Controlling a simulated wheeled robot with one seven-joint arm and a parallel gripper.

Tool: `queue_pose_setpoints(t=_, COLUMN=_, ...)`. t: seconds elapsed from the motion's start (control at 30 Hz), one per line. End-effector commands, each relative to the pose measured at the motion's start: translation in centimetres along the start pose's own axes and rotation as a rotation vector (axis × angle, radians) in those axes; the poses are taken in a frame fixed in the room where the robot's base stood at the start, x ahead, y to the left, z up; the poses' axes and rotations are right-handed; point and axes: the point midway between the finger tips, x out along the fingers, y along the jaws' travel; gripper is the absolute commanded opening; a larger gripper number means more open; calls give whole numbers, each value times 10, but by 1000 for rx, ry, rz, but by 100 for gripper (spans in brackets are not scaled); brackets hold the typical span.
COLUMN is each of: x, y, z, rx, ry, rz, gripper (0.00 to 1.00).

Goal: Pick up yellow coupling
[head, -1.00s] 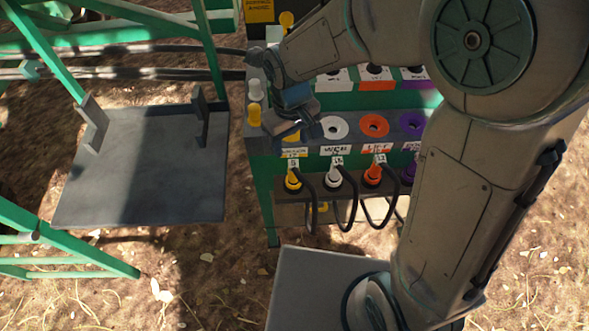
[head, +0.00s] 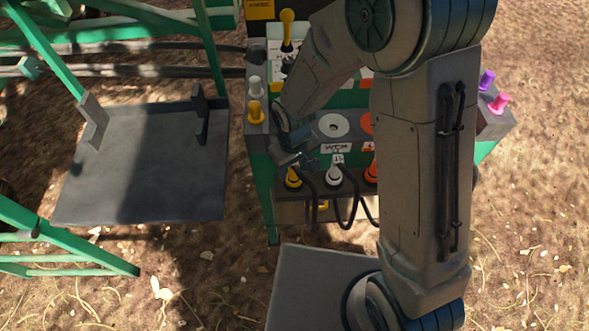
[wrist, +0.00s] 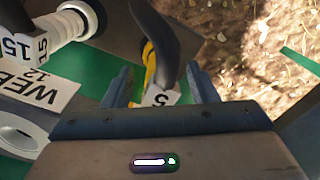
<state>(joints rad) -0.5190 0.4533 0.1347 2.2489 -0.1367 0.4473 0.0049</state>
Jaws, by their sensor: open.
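The yellow coupling (head: 293,178) sits in the front row of the panel, with a black hose running from it. In the wrist view the yellow coupling (wrist: 149,66) lies beyond and between the fingertips, partly covered by its black hose and a white tag marked 5. My gripper (wrist: 161,86) is open, its two blue-grey fingers on either side of the tag. In the head view my gripper (head: 302,160) is just above the coupling. Whether the fingers touch it cannot be told.
A white coupling (head: 334,175) and an orange coupling (head: 372,172) stand right of it with looping hoses. A white ring socket (head: 333,125) is behind. Yellow (head: 254,112) and white (head: 254,86) plugs stand at the left edge. A grey tray (head: 150,165) lies left.

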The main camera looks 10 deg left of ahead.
Motion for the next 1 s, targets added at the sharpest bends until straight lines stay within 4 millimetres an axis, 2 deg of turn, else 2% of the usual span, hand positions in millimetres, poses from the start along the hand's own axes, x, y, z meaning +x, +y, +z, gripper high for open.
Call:
queue_pose_setpoints(t=0.17, x=0, y=0, z=0, rx=0, ry=1, rz=0, gripper=53)
queue_pose_setpoints(t=0.2, x=0, y=0, z=0, rx=0, ry=1, rz=0, gripper=50)
queue_pose_setpoints(t=0.37, x=0, y=0, z=0, rx=-1, ry=1, rz=0, gripper=5)
queue_pose_setpoints(t=0.4, x=0, y=0, z=0, rx=-1, ry=1, rz=0, gripper=2)
queue_pose_setpoints(t=0.77, x=-4, y=0, z=-1, rx=-1, ry=2, rz=0, gripper=2)
queue_pose_setpoints(t=1.0, x=-27, y=0, z=-2, rx=-1, ry=6, rz=1, gripper=2)
